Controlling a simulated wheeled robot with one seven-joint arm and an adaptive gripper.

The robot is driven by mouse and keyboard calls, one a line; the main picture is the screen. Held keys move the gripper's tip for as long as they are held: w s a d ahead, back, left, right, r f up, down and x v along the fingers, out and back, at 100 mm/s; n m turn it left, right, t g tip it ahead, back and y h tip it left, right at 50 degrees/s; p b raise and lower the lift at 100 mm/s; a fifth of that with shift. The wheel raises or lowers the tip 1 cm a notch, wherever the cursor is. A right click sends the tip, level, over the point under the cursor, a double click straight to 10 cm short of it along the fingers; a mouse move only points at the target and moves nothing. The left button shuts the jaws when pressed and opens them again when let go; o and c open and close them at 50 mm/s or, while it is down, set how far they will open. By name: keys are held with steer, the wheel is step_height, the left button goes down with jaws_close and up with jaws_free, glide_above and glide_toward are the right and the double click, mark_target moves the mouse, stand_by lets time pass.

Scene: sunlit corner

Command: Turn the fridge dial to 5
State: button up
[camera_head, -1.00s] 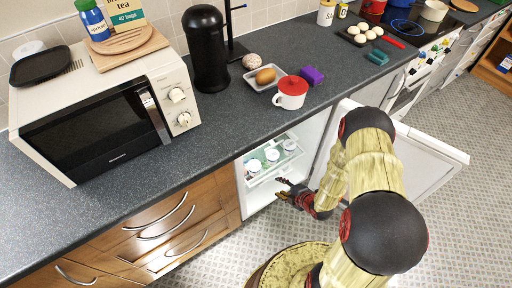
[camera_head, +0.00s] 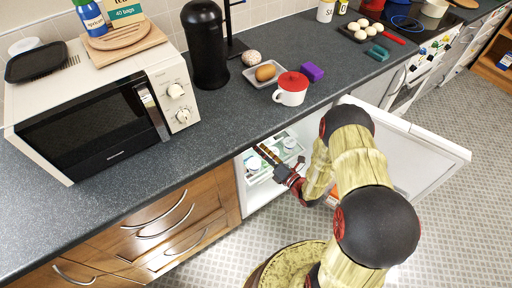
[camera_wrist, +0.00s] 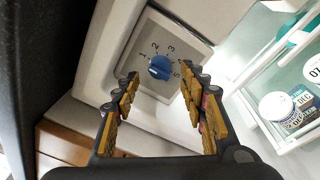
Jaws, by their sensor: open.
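The fridge dial (camera_wrist: 160,68) is a round blue knob on a grey plate marked with numbers, 1 to 5 readable around it. It shows in the wrist view just beyond my fingertips, between them; a pale mark on the knob lies on its lower left side. My gripper (camera_wrist: 159,88) is open, with yellow-padded fingers on either side of the dial, and I cannot tell whether they touch it. In the head view my gripper (camera_head: 268,158) is at the mouth of the open fridge (camera_head: 258,200), under the counter. The dial is hidden there.
The fridge door (camera_head: 425,155) stands open to the right, behind my arm. A glass shelf with several white-lidded jars (camera_wrist: 276,106) is at the right in the wrist view. The counter (camera_head: 225,125) lies above, with a red-lidded mug (camera_head: 291,92) near its edge.

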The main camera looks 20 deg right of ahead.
steer(key=shift+x, duration=1.25)
steer(key=shift+c, duration=1.1)
jaws_close()
